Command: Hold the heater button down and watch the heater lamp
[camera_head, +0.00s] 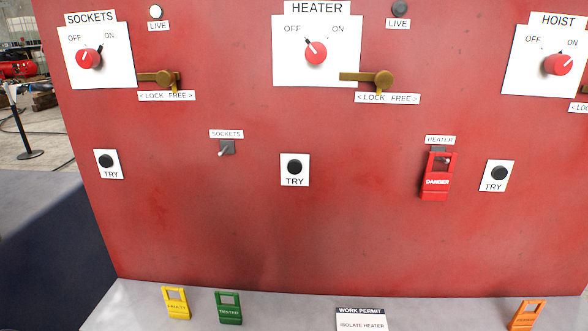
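The black TRY button (295,166) on a white plate sits below the heater switch panel, in the middle of the red board (340,220). Nothing touches the button. The heater lamp (400,8), labelled LIVE, is at the top edge, right of the HEATER panel, and looks grey and dark. The red heater knob (316,53) has its pointer toward OFF. A brass lock lever (384,80) lies beside it. A red DANGER tag (436,178) hangs at the small heater switch and partly covers it. My gripper is not in view.
The sockets lamp (155,11) looks white. Other TRY buttons sit at left (106,160) and right (495,173). A yellow tag (175,304), green tag (228,308), work permit card (361,321) and orange tag (527,314) stand on the grey ledge (285,308) below.

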